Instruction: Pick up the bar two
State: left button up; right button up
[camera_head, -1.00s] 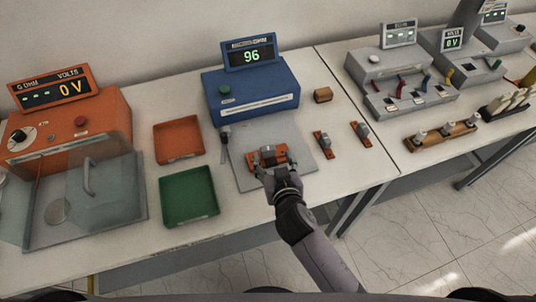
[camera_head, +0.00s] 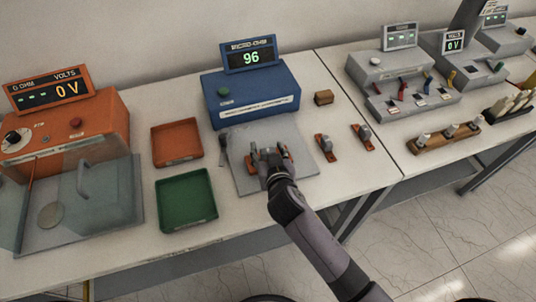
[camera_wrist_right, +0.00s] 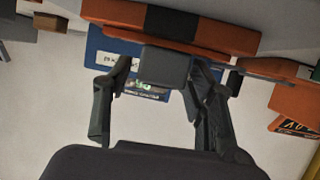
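An orange-brown bar with a dark grey block at its middle lies on the grey plate (camera_head: 247,184) in front of the blue meter, and shows in the right wrist view (camera_wrist_right: 225,38). My right gripper (camera_head: 268,152) is low over this bar and partly hides it. In the right wrist view its two fingers (camera_wrist_right: 165,85) stand apart, one on each side of the grey block; firm contact cannot be told. Two similar bars lie to the right on the table, a nearer one (camera_head: 323,142) and a farther one (camera_head: 369,144). No label shows which is bar two. My left gripper is not in view.
The blue meter (camera_head: 262,98) reading 96 stands behind the plate. An orange tray (camera_head: 157,148) and a green tray (camera_head: 186,199) are empty at left. An orange tester (camera_head: 85,118) with a clear cover stands farther left. A small brown block (camera_head: 324,97) lies right of the meter.

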grip_shut()
dwell(0.4)
notch_tip(320, 180, up, 20)
jog(key=b, duration=0.2)
jog(key=s+d+r+m+h+b, duration=0.1)
jog(key=d+r+b, duration=0.1)
jog(key=d, duration=0.7)
jog(key=s+d+r+m+h+b, duration=0.1)
jog(key=d+h+b, duration=0.1)
jog(key=d, duration=0.8)
jog(key=n+y+p, duration=0.2)
jog(key=y+p, duration=0.1)
jog(key=p, duration=0.2)
send_over(268, 150)
notch_tip(268, 150, down, 3)
